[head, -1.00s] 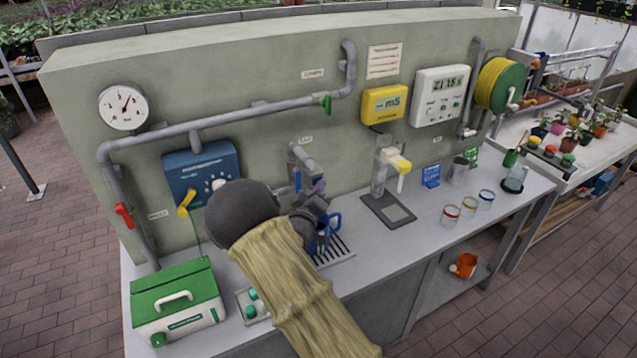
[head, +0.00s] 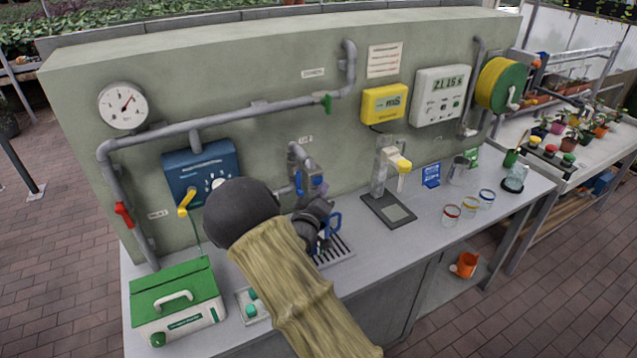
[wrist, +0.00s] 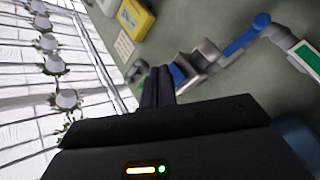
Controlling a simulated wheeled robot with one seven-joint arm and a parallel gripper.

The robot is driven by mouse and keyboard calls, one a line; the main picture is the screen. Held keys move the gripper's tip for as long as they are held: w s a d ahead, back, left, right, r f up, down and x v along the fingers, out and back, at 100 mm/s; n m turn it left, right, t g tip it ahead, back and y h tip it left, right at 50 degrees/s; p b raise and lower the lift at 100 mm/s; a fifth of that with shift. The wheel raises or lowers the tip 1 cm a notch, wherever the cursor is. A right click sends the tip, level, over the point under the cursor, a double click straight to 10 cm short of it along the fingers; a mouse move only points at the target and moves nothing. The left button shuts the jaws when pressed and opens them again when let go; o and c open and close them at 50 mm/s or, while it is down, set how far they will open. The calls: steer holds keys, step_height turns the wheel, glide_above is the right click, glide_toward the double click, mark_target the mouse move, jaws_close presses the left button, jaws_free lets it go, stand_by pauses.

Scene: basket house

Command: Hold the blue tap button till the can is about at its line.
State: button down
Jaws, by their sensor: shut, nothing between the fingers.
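The tap (head: 306,160) sticks out from the panel, with blue parts (head: 317,184) low on its front. In the wrist view a blue piece (wrist: 178,75), likely the button, shows beside the grey tap body (wrist: 206,54). My gripper (head: 318,199) is shut and empty just in front of the tap; its fingers (wrist: 157,82) appear close beside the blue piece. I cannot tell whether they touch it. The can, of which the blue handle (head: 335,222) shows, stands on the drip grille (head: 338,250) under the tap. My gripper hides most of it, its line and the water level.
A stand with a yellow part (head: 403,166) and several jars (head: 468,204) stand to the right. A green-lidded box (head: 175,295) is at the front left. A blue wall box (head: 201,170) with a yellow lever is behind my arm.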

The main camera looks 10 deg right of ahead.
steer(key=shift+s, duration=0.1)
steer(key=shift+s+d+b, duration=0.1)
steer(key=shift+s+d, duration=0.15)
steer(key=shift+s, duration=0.55)
steer(key=shift+s+d+b, duration=0.1)
steer(key=shift+s+d, duration=0.2)
steer(key=shift+s, duration=0.5)
steer(key=shift+s+d+b, duration=0.1)
steer(key=shift+s+d, duration=0.15)
steer(key=shift+s, duration=0.55)
steer(key=s+m+g+y, duration=0.4)
steer(key=s+g+y, duration=0.4)
steer(key=s, duration=1.9)
steer(key=f+g, duration=0.1)
steer(key=g, duration=0.5)
steer(key=shift+d+y, duration=0.25)
steer(key=shift+y, duration=0.15)
